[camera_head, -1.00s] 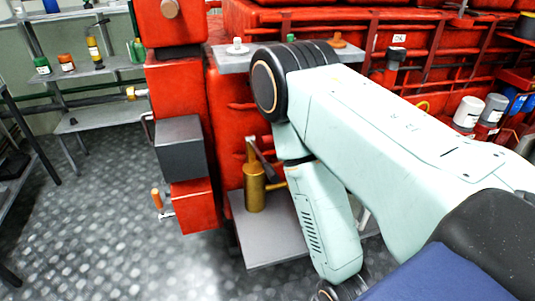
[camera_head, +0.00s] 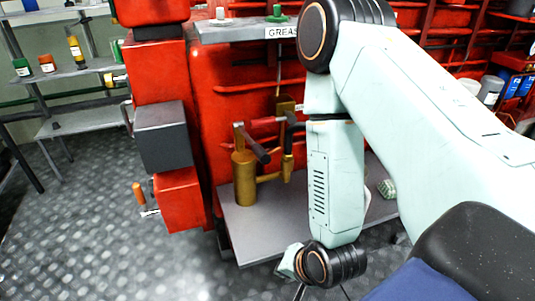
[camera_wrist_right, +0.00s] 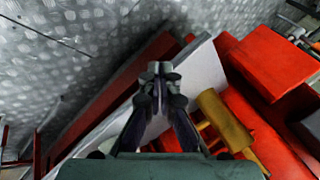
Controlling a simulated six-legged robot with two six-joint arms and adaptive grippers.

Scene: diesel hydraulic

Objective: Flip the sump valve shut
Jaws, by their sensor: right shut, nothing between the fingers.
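A small valve with an orange handle (camera_head: 139,193) and a silver body sticks out from the left side of the low red block. The handle stands nearly upright, tilted slightly. My right gripper (camera_wrist_right: 157,72) is shut and empty in the wrist view, its fingertips in front of the grey ledge. In the head view my right arm comes down from the right. Its wrist is low over the floor before the ledge, right of the valve, and the fingers are mostly cut off by the bottom edge. My left gripper is not in view.
A brass hand pump (camera_head: 244,178) stands on the grey ledge (camera_head: 255,237), which juts out between my right wrist and the red machine. A dark grey box (camera_head: 163,136) sits above the valve. Metal shelves (camera_head: 80,120) stand at the left. The patterned floor (camera_head: 75,235) left of the valve is clear.

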